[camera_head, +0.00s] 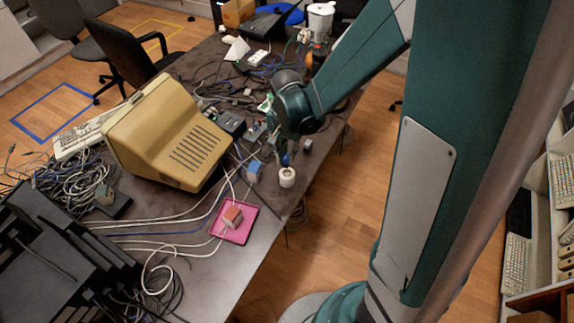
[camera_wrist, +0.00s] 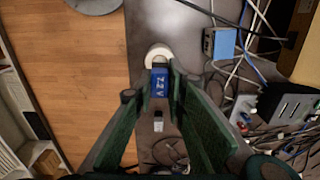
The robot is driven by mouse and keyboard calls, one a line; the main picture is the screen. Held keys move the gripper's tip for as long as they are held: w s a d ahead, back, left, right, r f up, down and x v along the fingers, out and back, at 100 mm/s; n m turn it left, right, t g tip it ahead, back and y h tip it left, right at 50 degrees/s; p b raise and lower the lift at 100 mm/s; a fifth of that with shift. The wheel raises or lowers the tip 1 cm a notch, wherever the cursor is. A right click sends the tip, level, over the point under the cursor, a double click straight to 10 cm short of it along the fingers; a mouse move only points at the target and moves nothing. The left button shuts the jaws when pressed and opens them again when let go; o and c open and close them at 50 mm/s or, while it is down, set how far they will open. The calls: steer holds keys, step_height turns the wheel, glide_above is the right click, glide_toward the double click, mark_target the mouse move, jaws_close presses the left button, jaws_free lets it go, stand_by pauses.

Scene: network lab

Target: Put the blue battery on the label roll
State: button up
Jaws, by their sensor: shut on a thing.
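The blue battery (camera_wrist: 159,82), marked 7.2 V, sits between the two fingers of my gripper (camera_wrist: 161,75) in the wrist view. My gripper is shut on it. The battery also shows as a small dark-blue shape (camera_head: 285,160) under my gripper in the head view. The white label roll (camera_head: 287,178) stands near the table's right edge, just below the battery in the picture. In the wrist view the label roll (camera_wrist: 157,54) is partly hidden behind the battery and fingertips. I cannot tell whether battery and roll touch.
A blue-and-grey box (camera_head: 254,170) stands left of the roll. A pink tray (camera_head: 239,235) holds an orange-and-white block (camera_head: 232,216). A beige monitor (camera_head: 165,135) and many loose cables fill the left. A small grey item (camera_head: 307,146) lies right of my gripper, near the edge.

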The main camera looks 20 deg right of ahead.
mark_target(287, 164)
steer(key=shift+f, duration=0.35)
steer(key=shift+f+b, duration=0.35)
steer(key=shift+f, duration=1.75)
steer(key=shift+f, duration=0.2)
steer(key=o, duration=0.9)
steer(key=shift+r, duration=0.1)
steer(key=shift+r, duration=0.1)
steer(key=shift+r+p, duration=0.85)
steer(key=shift+r, duration=5.2)
